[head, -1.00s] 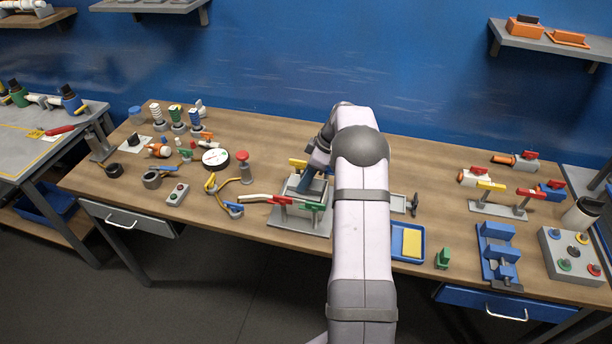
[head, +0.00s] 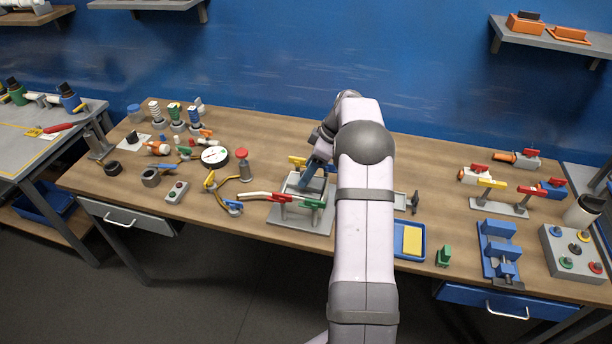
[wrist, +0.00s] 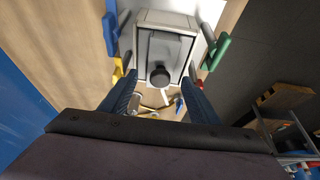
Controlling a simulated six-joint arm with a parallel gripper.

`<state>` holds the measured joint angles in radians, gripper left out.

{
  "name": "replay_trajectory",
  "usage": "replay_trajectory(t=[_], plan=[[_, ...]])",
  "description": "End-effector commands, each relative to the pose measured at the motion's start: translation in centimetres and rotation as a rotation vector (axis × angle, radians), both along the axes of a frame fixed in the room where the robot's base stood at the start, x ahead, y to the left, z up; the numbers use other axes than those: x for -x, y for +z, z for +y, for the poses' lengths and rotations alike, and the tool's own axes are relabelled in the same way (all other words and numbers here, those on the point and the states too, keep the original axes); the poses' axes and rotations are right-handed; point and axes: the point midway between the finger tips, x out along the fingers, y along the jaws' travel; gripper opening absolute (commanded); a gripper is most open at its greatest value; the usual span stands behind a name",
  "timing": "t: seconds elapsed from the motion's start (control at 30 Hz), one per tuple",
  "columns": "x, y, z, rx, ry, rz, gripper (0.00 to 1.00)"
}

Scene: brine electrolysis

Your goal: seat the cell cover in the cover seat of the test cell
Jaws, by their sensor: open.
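The test cell (wrist: 143,21) is a light grey box, seen from above in the wrist view. The cell cover (wrist: 165,48), a darker grey plate with a round black knob (wrist: 160,75), lies within its rim. I cannot tell whether it sits flush in the cover seat. My gripper (wrist: 161,88) is open, with one blue finger on each side of the knob and a gap to it; nothing is held. In the head view, my gripper (head: 313,170) is over the cell (head: 300,190), and my arm hides part of the cell and the cover.
Red and green levers (head: 312,204) stand along the cell's front and a yellow one (head: 298,161) at its back. A blue tray (head: 397,240) with a yellow block is to the right. A gauge (head: 215,156) and a red-topped post (head: 242,160) stand to the left.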

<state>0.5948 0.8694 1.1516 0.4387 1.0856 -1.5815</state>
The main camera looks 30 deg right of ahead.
Motion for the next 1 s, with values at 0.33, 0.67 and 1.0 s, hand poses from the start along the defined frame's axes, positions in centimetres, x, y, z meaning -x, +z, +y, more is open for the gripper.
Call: replay_trajectory(t=[0.33,0.67,1.0], plan=[[1.6,5.7,-1.8,0.003,-0.002,-0.005,0.56],[2.5,8.6,-2.6,0.0,-0.001,-0.001,0.56],[2.6,8.8,-2.1,-0.002,-0.01,0.007,0.56]])
